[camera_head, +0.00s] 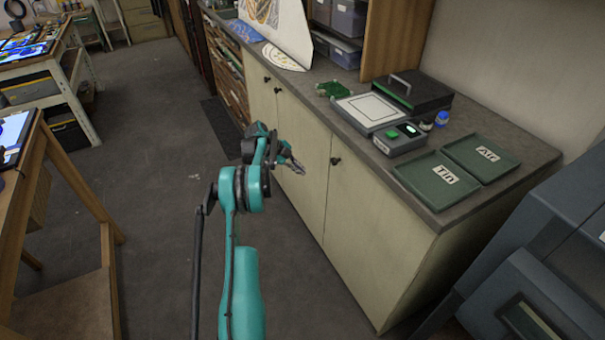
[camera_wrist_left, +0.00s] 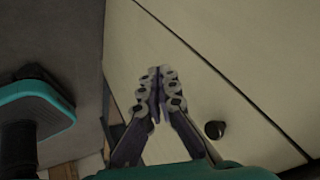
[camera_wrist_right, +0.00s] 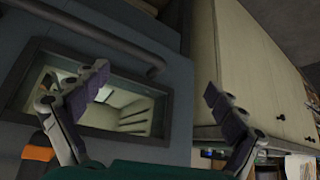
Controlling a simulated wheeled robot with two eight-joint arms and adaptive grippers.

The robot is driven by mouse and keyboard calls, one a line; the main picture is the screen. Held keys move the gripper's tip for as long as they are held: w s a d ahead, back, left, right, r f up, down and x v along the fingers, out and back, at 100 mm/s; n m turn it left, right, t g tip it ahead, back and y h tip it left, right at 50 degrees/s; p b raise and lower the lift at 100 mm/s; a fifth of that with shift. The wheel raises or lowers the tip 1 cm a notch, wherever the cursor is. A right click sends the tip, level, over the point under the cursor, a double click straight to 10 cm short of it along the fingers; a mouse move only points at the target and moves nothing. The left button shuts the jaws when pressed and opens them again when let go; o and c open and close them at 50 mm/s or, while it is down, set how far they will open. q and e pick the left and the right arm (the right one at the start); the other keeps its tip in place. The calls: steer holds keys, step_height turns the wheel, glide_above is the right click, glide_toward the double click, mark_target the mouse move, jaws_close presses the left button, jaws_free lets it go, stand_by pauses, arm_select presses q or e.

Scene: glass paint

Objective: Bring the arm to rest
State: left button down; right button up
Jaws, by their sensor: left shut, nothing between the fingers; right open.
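My left arm rises from the bottom of the head view, and its gripper (camera_head: 291,158) hangs in front of the cream cabinet doors, below the counter top. In the left wrist view the left gripper (camera_wrist_left: 158,88) has its fingers together with nothing between them. A dark round door knob (camera_wrist_left: 214,129) is beside it. My right gripper (camera_wrist_right: 160,88) shows only in the right wrist view. Its fingers are spread wide and empty, in front of a grey machine with a window (camera_wrist_right: 110,104). The right arm is not in the head view.
The counter (camera_head: 440,215) holds green trays marked Tin (camera_head: 437,180) and Air (camera_head: 482,157), a scale-like device (camera_head: 399,138) and a dark box with a handle (camera_head: 408,92). A grey machine (camera_head: 530,270) stands at right. Wooden tables (camera_head: 45,165) are at left. The floor between is clear.

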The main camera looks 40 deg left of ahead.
arm_select(q)
steer(key=shift+w+a+p+v, duration=0.5)
steer(key=shift+p+v, duration=0.4)
steer(key=shift+v, duration=2.25)
steer(key=s+d+r+n+g+y, duration=0.15)
steer(key=d+r+n, duration=0.25)
steer(key=d+r, duration=0.7)
steer(key=s+d+r+n+t+y, duration=0.15)
steer(key=d+r+n, duration=0.25)
steer(key=d+r, duration=0.75)
steer(key=s+d+f+n+y, duration=0.1)
steer(key=s+d+n, duration=0.2)
steer(key=s+d, duration=0.65)
steer(key=s+d+f+n, duration=0.2)
steer(key=s+d+n, duration=0.1)
steer(key=s+d, duration=0.6)
steer(key=s+d+f+n+t, duration=0.1)
steer(key=s+d+f+n, duration=0.1)
steer(key=s+d+f, duration=0.2)
steer(key=s, duration=0.2)
steer(key=shift+s+n+y, duration=0.3)
steer(key=shift+s+n, duration=0.1)
steer(key=shift+d, duration=0.15)
